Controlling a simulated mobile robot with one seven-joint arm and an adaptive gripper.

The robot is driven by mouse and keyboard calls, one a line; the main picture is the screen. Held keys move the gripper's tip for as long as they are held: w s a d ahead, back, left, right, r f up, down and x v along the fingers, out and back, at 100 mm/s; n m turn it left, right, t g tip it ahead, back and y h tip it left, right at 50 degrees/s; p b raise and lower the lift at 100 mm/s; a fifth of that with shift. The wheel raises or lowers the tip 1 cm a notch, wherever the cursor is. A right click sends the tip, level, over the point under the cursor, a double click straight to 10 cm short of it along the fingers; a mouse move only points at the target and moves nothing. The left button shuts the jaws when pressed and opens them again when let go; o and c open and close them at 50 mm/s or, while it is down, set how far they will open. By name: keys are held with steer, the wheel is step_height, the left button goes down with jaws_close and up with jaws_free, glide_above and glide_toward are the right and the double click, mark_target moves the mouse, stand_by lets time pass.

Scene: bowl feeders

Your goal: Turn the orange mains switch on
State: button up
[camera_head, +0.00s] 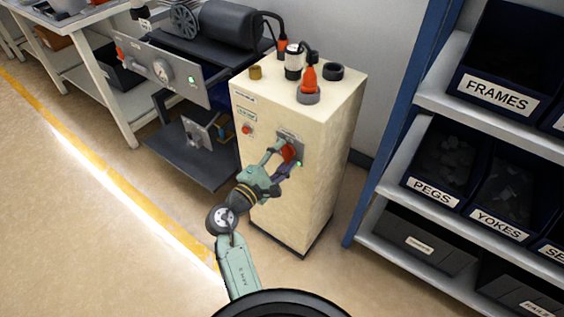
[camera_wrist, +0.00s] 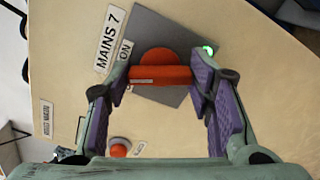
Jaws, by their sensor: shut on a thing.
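The orange mains switch (camera_head: 289,151) is on a grey plate on the front of the cream cabinet (camera_head: 288,205). In the wrist view the switch (camera_wrist: 160,72) is a round knob with a straight bar across it, with a pale mark near the bar's left end. A "MAINS 7" label (camera_wrist: 110,38) and an "ON" label (camera_wrist: 124,53) are beside it. A green lamp (camera_wrist: 209,50) glows at the plate's edge. My gripper (camera_head: 281,160) is at the switch, its purple-padded fingers (camera_wrist: 161,78) shut on the two ends of the bar.
A red button (camera_wrist: 119,148) is on the same cabinet face. Connectors stand on the cabinet top, including an orange plug (camera_head: 309,78). A bench with a motor (camera_head: 232,22) is at left, and a bin shelf (camera_head: 398,155) at right. The floor in front is clear.

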steer(key=m+b, duration=0.3)
steer(key=m, duration=0.1)
steer(key=shift+m+b, duration=0.3)
steer(key=shift+m, duration=0.1)
stand_by(0.4)
steer(key=o, duration=1.2)
steer(key=shift+c, duration=0.2)
steer(key=v, duration=1.2)
